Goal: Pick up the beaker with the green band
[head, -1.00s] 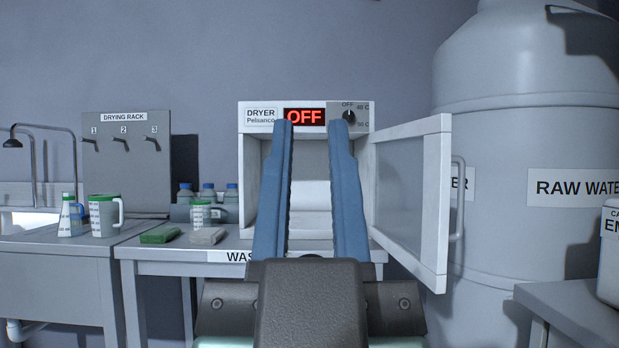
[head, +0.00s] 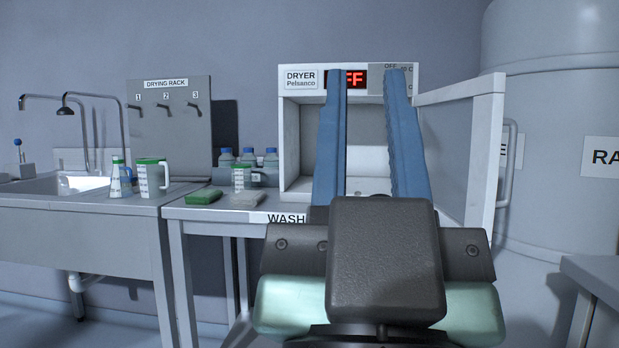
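Several green-topped vessels are in view, and I cannot tell for sure which is the named beaker. A larger handled beaker with a green band at its rim (head: 152,179) stands upright on the sink counter. Left of it is a narrower tapered vessel with a green top (head: 120,183). A smaller handled beaker with a green rim (head: 241,177) stands on the wash table. My gripper (head: 366,74) is open and empty, its two blue fingers apart in front of the dryer. It is to the right of all three vessels and touches none.
The dryer (head: 292,150) has its door (head: 455,150) swung open to the right. Green (head: 203,196) and grey (head: 246,201) pads lie on the wash table (head: 195,213). Blue-capped bottles (head: 248,156) stand behind. A sink (head: 50,186) with taps is at left, a large tank (head: 540,120) at right.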

